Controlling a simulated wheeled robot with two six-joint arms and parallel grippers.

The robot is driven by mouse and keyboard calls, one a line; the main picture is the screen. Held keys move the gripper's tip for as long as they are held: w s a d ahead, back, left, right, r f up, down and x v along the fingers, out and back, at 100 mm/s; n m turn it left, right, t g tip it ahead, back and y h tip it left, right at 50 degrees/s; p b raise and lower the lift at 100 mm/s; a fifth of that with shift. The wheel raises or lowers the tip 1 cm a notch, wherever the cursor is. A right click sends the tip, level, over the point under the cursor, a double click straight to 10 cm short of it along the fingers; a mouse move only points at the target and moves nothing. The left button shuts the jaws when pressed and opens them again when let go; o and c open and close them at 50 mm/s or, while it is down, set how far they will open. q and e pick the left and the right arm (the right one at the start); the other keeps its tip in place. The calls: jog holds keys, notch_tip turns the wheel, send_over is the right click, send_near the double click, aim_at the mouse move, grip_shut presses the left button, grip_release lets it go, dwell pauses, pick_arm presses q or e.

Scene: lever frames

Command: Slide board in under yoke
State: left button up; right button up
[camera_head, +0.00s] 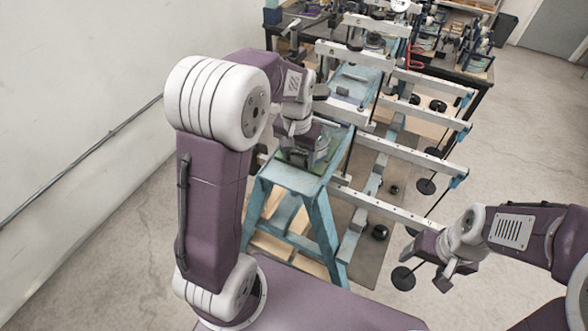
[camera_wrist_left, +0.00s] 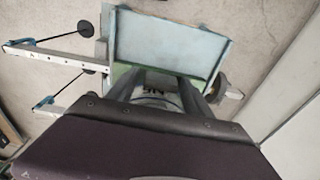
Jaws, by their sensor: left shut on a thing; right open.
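A teal trestle stand (camera_head: 318,205) stands in the middle of the head view, with a flat greenish board (camera_head: 322,168) at its top. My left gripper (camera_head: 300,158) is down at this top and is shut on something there. It looks like the board, but the gripper hides the grip. In the left wrist view the dark fingers (camera_wrist_left: 165,88) reach down to a green edge (camera_wrist_left: 122,76), beside a pale blue panel (camera_wrist_left: 168,45). White crossbars (camera_head: 410,152) lie beyond and to the right; I cannot tell which is the yoke. My right gripper (camera_head: 428,260) is open and empty, at the lower right.
Several levers with black round weights (camera_head: 426,186) hang off the right side of the frames. A cluttered dark bench (camera_head: 470,68) stands at the back. A wall with a rail (camera_head: 80,165) is on the left. Concrete floor (camera_head: 520,140) at the right is clear.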

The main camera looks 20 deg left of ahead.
pick_arm(q)
jog(key=shift+t, duration=0.6)
jog(key=shift+w+d+f, duration=0.1)
jog(key=shift+w+f, duration=0.1)
jog(key=shift+w, duration=0.9)
jog(key=shift+w+d+f, duration=0.1)
jog(key=shift+w+f, duration=0.1)
jog(key=shift+w, duration=0.95)
jog(key=shift+w, duration=0.15)
jog(key=shift+c, duration=0.2)
jog(key=shift+w, duration=0.25)
jog(key=o, duration=0.8)
jog(key=shift+c, duration=0.2)
